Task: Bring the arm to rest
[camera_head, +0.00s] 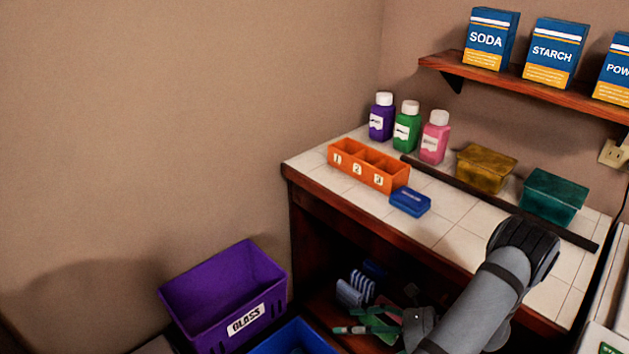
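My grey arm with its black joint shows at the lower right, in front of the counter (448,243). A smaller grey part by its lower left side, at the lower shelf, looks like my gripper (413,328). Its fingers cannot be made out, so I cannot tell whether it is open or holds anything. Several green pieces lie just left of it, and I cannot tell whether they touch it.
A purple GLASS bin (222,295) and a blue bin (296,338) stand lower left. A shelf (500,79) holds boxes.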

